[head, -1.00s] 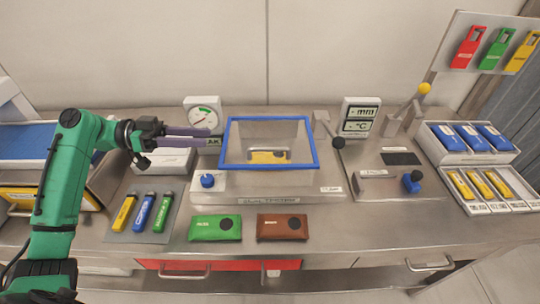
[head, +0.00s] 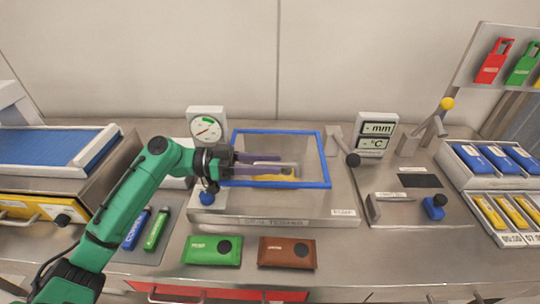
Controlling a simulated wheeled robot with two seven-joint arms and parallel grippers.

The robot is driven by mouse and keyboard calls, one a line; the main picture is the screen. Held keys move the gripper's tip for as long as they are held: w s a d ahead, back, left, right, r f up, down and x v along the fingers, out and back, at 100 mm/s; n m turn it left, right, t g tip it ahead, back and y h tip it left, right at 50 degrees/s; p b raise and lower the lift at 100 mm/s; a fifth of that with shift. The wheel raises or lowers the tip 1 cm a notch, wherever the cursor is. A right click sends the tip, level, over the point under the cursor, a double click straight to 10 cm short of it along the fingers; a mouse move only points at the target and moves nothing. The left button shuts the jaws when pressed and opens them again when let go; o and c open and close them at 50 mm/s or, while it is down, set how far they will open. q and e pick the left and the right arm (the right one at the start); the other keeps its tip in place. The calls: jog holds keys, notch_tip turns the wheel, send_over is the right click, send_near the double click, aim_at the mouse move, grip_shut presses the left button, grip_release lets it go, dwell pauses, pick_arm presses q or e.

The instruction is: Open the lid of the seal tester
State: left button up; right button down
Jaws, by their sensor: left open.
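The seal tester (head: 270,219) is a low metal box in the middle of the bench. Its lid is a clear panel with a blue frame (head: 327,160), and a yellow pack (head: 288,178) shows through it. I cannot tell whether the lid is fully down. My left gripper (head: 284,164) is open, its two purple fingers pointing right across the left half of the lid. It hides part of the lid's left edge and the pack; contact with the lid is unclear. My right gripper is not in view.
A dial gauge (head: 206,128) stands behind the tester's left side and a digital display (head: 376,132) behind its right. Green (head: 212,250) and brown (head: 287,253) packs lie in front. A blue knob (head: 207,198) is below my gripper.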

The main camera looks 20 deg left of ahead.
pick_arm(q)
jog(key=shift+d, duration=0.3)
jog(key=shift+w, duration=0.1)
grip_shut()
dwell(1.1)
